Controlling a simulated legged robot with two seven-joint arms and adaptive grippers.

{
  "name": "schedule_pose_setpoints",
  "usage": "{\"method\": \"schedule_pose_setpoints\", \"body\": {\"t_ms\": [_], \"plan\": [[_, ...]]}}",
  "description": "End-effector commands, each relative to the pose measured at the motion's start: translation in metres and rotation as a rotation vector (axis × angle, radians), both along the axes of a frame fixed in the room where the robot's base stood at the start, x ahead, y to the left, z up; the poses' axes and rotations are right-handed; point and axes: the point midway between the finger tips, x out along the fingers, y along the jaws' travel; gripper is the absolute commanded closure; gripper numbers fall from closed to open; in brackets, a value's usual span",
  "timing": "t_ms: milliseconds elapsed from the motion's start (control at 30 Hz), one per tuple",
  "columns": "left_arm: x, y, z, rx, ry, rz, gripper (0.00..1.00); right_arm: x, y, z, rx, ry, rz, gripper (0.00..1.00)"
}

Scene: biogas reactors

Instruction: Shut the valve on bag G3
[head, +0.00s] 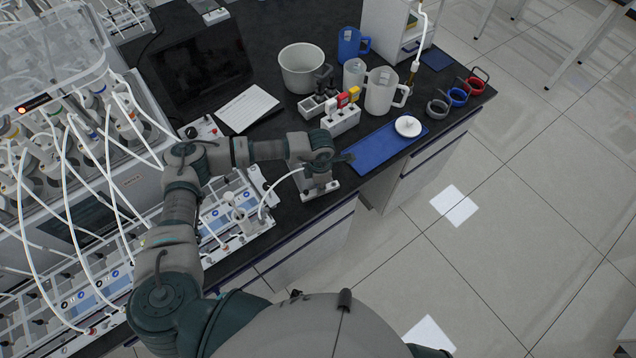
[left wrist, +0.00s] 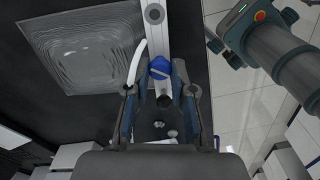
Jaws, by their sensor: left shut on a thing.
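My left gripper (head: 318,172) is at the front edge of the black bench, over a pale stand (head: 320,190). In the left wrist view its two fingers (left wrist: 161,95) reach either side of a small blue valve (left wrist: 160,68) on a pale bar. The jaws are shut on what looks like this valve; the exact contact is hard to see. A white tube (left wrist: 137,65) runs close beside it. A clear, rippled square bag (left wrist: 85,45) lies left of the bar. No G3 label can be read. In the head view my arm hides the bag and valve. My right gripper is not seen.
Reactor racks with many white tubes (head: 70,160) fill the left. A blue tray (head: 375,147), a white bottle rack (head: 341,120), jugs (head: 381,92) and a pot (head: 302,68) stand to the right and behind.

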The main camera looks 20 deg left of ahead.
Motion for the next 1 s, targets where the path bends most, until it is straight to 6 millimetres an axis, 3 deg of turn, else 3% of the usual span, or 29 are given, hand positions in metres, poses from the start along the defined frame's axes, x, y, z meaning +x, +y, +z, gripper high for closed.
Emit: {"method": "schedule_pose_setpoints", "body": {"t_ms": [500,533,600,833,1000], "plan": [[0.000,0.002,0.000,-0.003,-0.002,0.001,1.00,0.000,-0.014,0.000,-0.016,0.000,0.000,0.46],[0.000,0.002,0.000,-0.003,-0.002,0.001,0.69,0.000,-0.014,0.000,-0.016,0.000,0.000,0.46],[0.000,0.002,0.000,-0.003,-0.002,0.001,0.51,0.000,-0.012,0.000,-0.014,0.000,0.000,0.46],[0.000,0.001,0.000,-0.001,0.000,0.001,0.51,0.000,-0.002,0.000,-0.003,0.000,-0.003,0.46],[0.001,0.002,0.007,-0.002,-0.001,0.001,0.51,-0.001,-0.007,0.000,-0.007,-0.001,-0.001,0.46]]}}
